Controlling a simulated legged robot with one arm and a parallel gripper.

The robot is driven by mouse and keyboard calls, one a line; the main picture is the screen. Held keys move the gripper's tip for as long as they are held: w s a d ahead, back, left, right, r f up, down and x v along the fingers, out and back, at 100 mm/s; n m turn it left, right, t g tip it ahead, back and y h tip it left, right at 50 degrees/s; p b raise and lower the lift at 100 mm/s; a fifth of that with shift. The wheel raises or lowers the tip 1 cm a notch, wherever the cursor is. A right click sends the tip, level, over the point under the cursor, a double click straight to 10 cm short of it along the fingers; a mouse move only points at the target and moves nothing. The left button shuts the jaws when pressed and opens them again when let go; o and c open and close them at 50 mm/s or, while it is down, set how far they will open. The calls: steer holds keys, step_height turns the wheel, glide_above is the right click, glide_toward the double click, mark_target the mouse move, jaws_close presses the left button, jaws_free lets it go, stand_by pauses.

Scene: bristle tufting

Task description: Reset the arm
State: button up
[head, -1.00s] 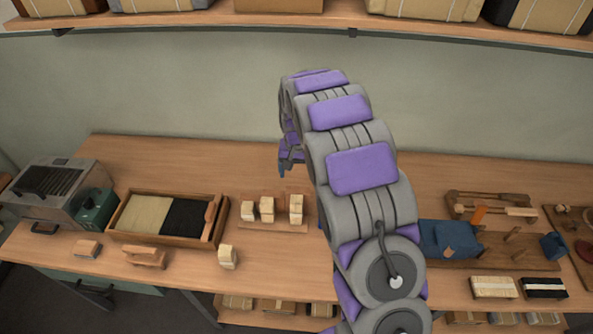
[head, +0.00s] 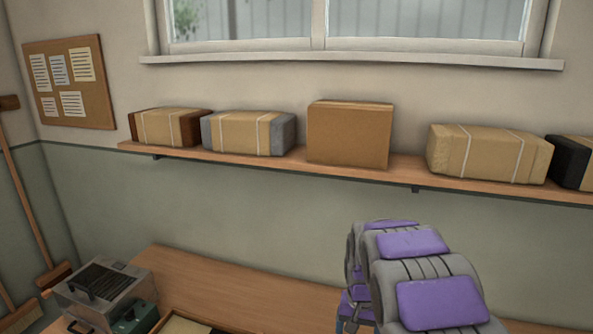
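My arm (head: 440,300), grey with purple pads, rises from the bottom edge at the lower right of the head view. It arches up in front of the green wall, and its far end bends down behind the nearer links. Only a small blue-grey part of my gripper (head: 345,326) shows, at the bottom edge left of the arm. The fingertips are cut off or hidden, so I cannot tell whether it is open or shut or holds anything.
The wooden workbench (head: 230,290) lies below, with a grey metal box (head: 95,290) and a green box (head: 136,317) at its left. A wall shelf (head: 405,172) carries several wrapped bundles. A broom (head: 30,210) leans at the left. The wall between shelf and bench is clear.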

steer(key=s+r+n, duration=0.1)
steer(key=s+r, duration=0.2)
steer(key=s, duration=1.4)
steer(key=s+a+r+n+g+b, duration=0.1)
steer(key=s+r+n, duration=0.1)
steer(key=s, duration=1.6)
steer(key=shift+s+r, duration=0.35)
steer(key=shift+r, duration=0.45)
steer(key=shift+a, duration=0.1)
